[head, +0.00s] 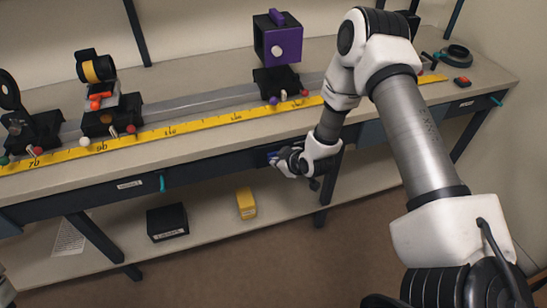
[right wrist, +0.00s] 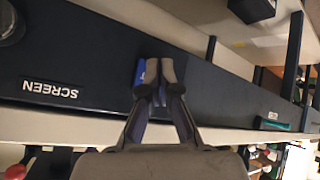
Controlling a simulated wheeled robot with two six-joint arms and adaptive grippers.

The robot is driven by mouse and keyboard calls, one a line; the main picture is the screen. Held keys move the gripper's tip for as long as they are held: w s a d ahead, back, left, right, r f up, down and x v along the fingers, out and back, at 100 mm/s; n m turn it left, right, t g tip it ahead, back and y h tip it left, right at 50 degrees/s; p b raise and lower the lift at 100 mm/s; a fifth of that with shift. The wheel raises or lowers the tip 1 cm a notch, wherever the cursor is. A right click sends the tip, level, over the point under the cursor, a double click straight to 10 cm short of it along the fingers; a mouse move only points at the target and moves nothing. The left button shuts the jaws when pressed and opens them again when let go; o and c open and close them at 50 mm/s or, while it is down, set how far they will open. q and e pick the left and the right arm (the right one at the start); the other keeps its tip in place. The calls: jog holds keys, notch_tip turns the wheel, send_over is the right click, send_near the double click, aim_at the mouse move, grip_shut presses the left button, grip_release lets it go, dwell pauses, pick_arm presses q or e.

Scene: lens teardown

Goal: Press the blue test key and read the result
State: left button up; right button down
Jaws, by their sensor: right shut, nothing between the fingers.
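The blue test key (right wrist: 139,72) shows in the right wrist view as a small blue piece on the dark front panel (right wrist: 80,62), partly covered by my fingers. In the head view only a bit of blue (head: 272,154) shows at the fingertips. My right gripper (head: 279,162) is shut and empty, with its tips at the dark front below the bench top. In the right wrist view the shut fingertips (right wrist: 160,70) overlap the key; whether they touch or push it, I cannot tell. My left gripper is not in view.
The bench top carries a yellow ruler (head: 168,131), a purple box (head: 277,40) on a rail and black lens mounts (head: 98,70). The lower shelf holds a black box (head: 167,222) and a yellow box (head: 246,203). A teal handle (head: 162,183) sticks out of the front.

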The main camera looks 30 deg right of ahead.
jog(key=shift+w+d, duration=0.1)
jog(key=shift+w, duration=0.1)
dwell(0.3)
jog(key=shift+s+a+p, duration=0.25)
jog(key=shift+s+p, duration=0.1)
jog(key=shift+s, duration=0.45)
jog(key=s, duration=0.2)
jog(key=s+a+p, duration=0.1)
jog(key=s, duration=0.2)
jog(key=shift+p, duration=0.3)
dwell(0.6)
